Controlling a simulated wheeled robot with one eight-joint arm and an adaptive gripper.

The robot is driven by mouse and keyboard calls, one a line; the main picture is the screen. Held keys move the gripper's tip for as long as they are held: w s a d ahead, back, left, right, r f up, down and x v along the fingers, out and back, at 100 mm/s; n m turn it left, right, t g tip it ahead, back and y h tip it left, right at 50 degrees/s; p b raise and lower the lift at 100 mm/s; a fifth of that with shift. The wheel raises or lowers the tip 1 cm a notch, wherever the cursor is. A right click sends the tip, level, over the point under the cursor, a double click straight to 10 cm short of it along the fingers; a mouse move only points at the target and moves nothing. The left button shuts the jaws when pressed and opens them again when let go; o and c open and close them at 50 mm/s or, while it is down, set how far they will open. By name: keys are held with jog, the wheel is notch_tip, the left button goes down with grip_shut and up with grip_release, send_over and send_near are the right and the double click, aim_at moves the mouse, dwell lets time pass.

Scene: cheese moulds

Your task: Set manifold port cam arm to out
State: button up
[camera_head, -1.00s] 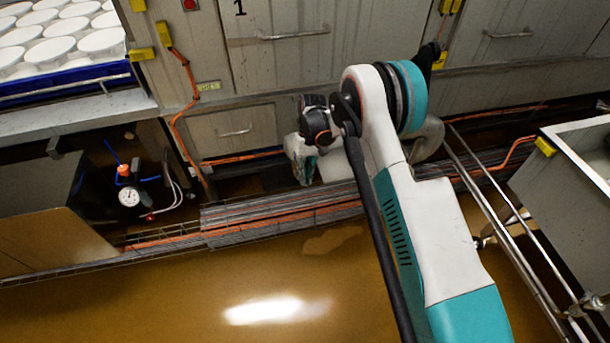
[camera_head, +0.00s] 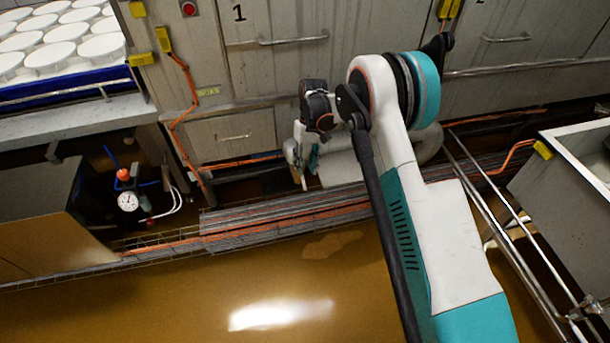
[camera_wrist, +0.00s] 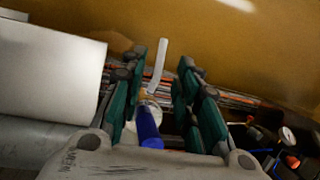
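My gripper (camera_wrist: 161,72) has its two green-and-black fingers spread apart in the wrist view. Between and beyond them show a blue cylinder (camera_wrist: 149,128) and a thin pale grey bar (camera_wrist: 157,68) standing above it. Gaps show on both sides of the blue cylinder. I cannot tell whether the bar is the cam arm, nor which way it is set. No manifold port is clearly seen there.
A pressure gauge (camera_head: 128,201) with an orange-red knob and blue tubes sits at left, also in the wrist view (camera_wrist: 287,135). A cable tray (camera_head: 270,218) runs along the wall base. A metal tank (camera_head: 570,170) and rails stand right. The brown floor (camera_head: 180,295) is open.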

jog(key=v, duration=0.6)
jog(key=shift+r, duration=0.1)
jog(key=s+d+r+m+t, duration=0.15)
jog(key=s+d+r, duration=0.25)
jog(key=r, duration=0.5)
jog(key=s+d+r+t, duration=0.2)
jog(key=s+d+r, duration=0.25)
jog(key=r, duration=0.45)
jog(key=s+d+r+m+t, duration=0.15)
jog(key=s+d+r, duration=0.25)
jog(key=r, duration=0.4)
jog(key=s+d+t, duration=0.3)
jog(key=s+d, duration=0.1)
jog(key=s, duration=0.8)
jog(key=s+d+m+t, duration=0.1)
jog(key=s+d+t, duration=0.2)
jog(key=s, duration=0.9)
jog(key=shift+d+r+h, duration=0.15)
jog(key=shift+d+h, duration=0.25)
jog(key=shift+d, duration=0.7)
